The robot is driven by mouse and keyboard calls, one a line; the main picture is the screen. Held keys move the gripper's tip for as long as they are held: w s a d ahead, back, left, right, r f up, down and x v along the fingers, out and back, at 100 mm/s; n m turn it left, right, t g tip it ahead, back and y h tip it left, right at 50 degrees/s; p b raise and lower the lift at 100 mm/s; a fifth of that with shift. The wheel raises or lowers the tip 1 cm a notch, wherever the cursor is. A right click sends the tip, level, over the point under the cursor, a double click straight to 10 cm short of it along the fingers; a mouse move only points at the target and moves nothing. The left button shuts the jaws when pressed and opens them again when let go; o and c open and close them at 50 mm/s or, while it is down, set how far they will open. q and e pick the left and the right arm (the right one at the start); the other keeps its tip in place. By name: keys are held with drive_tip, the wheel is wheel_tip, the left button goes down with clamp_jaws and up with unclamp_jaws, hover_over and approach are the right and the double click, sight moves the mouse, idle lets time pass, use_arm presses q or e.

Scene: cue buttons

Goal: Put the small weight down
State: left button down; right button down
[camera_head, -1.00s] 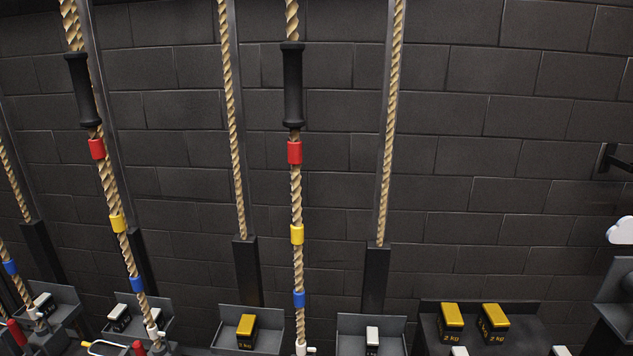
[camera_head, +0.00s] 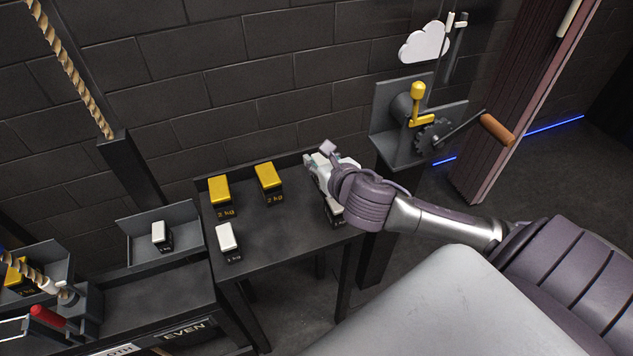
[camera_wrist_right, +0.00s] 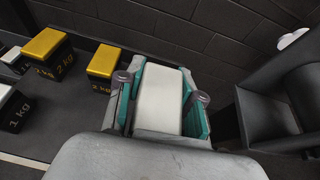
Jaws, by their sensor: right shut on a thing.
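My right gripper (camera_head: 322,180) is at the right end of a dark table (camera_head: 285,225). It is shut on a small white-topped weight (camera_wrist_right: 160,100), which sits between its two teal-padded fingers in the right wrist view. In the head view the dark, lettered side of this small weight (camera_head: 335,215) shows below my wrist, near the table's right edge. My wrist hides much of it, and I cannot tell whether it touches the table top. My left gripper is not in view.
Two yellow-topped 2 kg weights (camera_head: 219,190) (camera_head: 268,178) stand at the table's back. Another white-topped weight (camera_head: 227,240) stands front left. The table's middle is clear. A crank mechanism (camera_head: 420,125) is beyond my gripper. Another white-topped weight (camera_head: 160,236) sits in a tray at left.

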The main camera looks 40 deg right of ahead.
drive_tip(key=shift+w+d+r, duration=0.15)
drive_tip(key=shift+w+d, duration=0.15)
drive_tip(key=shift+d, duration=0.35)
drive_tip(key=shift+w+d+f, duration=0.65)
drive_tip(key=shift+w+f, duration=1.1)
drive_tip(key=shift+w, duration=0.1)
drive_tip(key=shift+w+d+f, duration=0.65)
drive_tip(key=shift+w+f, duration=1.15)
drive_tip(key=shift+w, duration=0.1)
drive_tip(key=shift+w+d+f, duration=0.65)
drive_tip(key=shift+w+f, duration=1.1)
drive_tip(key=shift+w, duration=0.1)
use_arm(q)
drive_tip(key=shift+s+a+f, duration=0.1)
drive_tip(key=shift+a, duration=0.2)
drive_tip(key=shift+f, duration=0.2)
use_arm(e)
drive_tip(key=shift+f, duration=0.6)
drive_tip(key=c, duration=0.8)
unclamp_jaws()
drive_tip(key=shift+s+f, duration=0.15)
drive_tip(key=shift+f, duration=0.05)
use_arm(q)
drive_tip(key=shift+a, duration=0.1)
use_arm(e)
drive_tip(key=shift+o, duration=0.4)
